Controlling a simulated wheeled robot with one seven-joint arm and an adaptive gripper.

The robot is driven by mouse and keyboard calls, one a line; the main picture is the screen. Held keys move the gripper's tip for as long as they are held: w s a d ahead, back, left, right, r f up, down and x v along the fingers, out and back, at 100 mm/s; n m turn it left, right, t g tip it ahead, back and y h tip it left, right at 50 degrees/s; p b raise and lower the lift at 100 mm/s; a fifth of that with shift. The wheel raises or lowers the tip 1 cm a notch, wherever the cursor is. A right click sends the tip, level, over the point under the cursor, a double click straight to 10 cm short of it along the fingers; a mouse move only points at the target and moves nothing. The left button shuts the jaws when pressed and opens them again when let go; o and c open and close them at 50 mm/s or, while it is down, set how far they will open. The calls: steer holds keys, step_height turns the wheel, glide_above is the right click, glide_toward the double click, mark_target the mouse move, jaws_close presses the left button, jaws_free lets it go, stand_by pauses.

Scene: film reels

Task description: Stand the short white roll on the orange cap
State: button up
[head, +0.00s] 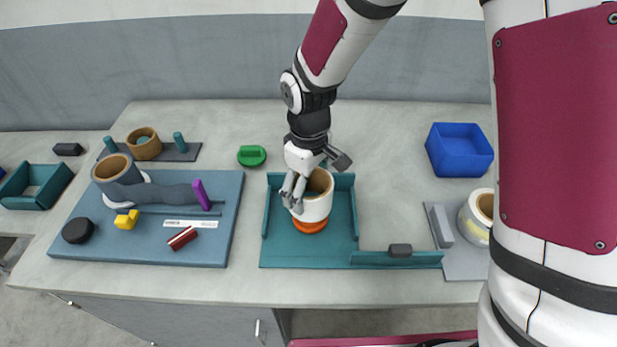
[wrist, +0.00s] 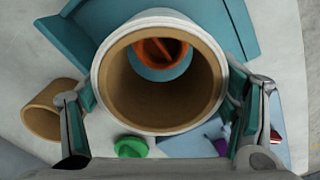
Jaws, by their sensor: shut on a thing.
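The short white roll (head: 316,205) has a brown inner core and is upright, with my gripper (head: 302,190) shut on its wall in the head view. In the wrist view the roll (wrist: 97,78) sits between the two fingers of my gripper (wrist: 160,112). The orange cap (head: 310,227) lies on the teal tray (head: 342,212) directly below the roll. Through the roll's bore the orange cap (wrist: 158,50) shows off-centre, toward the top of the wrist view. Whether roll and cap touch cannot be told.
A second white roll (head: 477,216) stands at the right, partly hidden by my arm. A blue bin (head: 459,150) is behind it. A green cap (head: 251,156) lies left of the tray. A blue board (head: 146,220) with several items lies further left.

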steer(key=shift+f+b, duration=0.75)
steer(key=shift+f, duration=0.9)
steer(key=shift+f, duration=0.55)
stand_by(0.5)
steer(key=o, duration=1.1)
steer(key=shift+c, duration=0.2)
step_height(320, 180, up, 11)
steer(key=p, duration=0.5)
stand_by(0.4)
